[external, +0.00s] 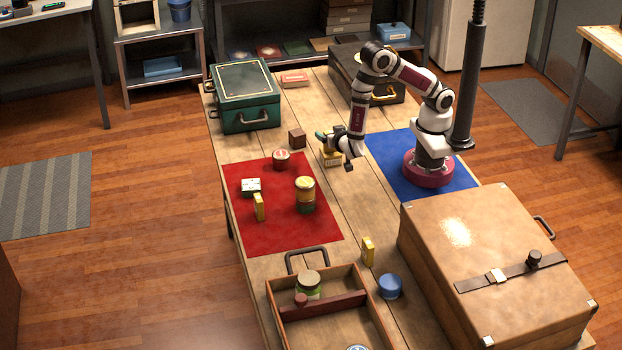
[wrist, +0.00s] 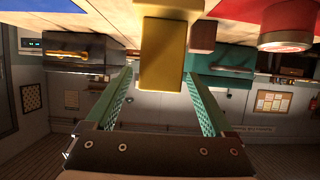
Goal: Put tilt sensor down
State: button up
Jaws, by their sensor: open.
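A yellow block (external: 331,157) stands on the bare wooden table just right of the red mat; it may be the tilt sensor, but no label is readable. It shows as a yellow block (wrist: 162,55) in the middle of the wrist view. My gripper (external: 323,136) is low over the table at this block. In the wrist view, the two teal fingers of my gripper (wrist: 158,78) are spread, one on each side of the block, with gaps visible. The block's lower part is partly hidden in the external view.
A brown cube (external: 297,138) and a red-and-white tin (external: 281,160) are close by on the left. The red mat (external: 275,228) holds several small goods. A green case (external: 243,95) and a dark case (external: 350,68) stand behind. An open wooden tray (external: 330,322) is in front.

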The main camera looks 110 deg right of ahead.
jog(key=v, duration=0.9)
jog(key=w+a+r+n+t+y, duration=0.1)
jog(key=w+a+t+y, duration=0.25)
jog(key=w, duration=0.25)
jog(key=w+a+r+t+y, duration=0.2)
jog(key=w+t+y, duration=0.1)
jog(key=w+y, duration=0.15)
jog(key=w+a+r+n+t+y, duration=0.2)
jog(key=a+r+n+y, duration=0.15)
jog(key=a, duration=0.25)
jog(key=s+a+r+n+g+y, duration=0.1)
jog(key=s+a+r+n+y, duration=0.15)
jog(key=s, duration=0.25)
jog(key=s+a+r+n+g+y, duration=0.2)
jog(key=s+n+y, duration=0.15)
jog(key=s, duration=0.25)
jog(key=s+d+n+g+h, duration=0.1)
jog(key=s+d+g, duration=0.1)
jog(key=s, duration=0.7)
jog(key=s+d+n+g+h, duration=0.1)
jog(key=s+d+g, duration=0.2)
jog(key=s, duration=0.5)
jog(key=shift+s+d+f+g, duration=0.35)
jog(key=shift+d+f, duration=0.1)
jog(key=shift+d, duration=0.45)
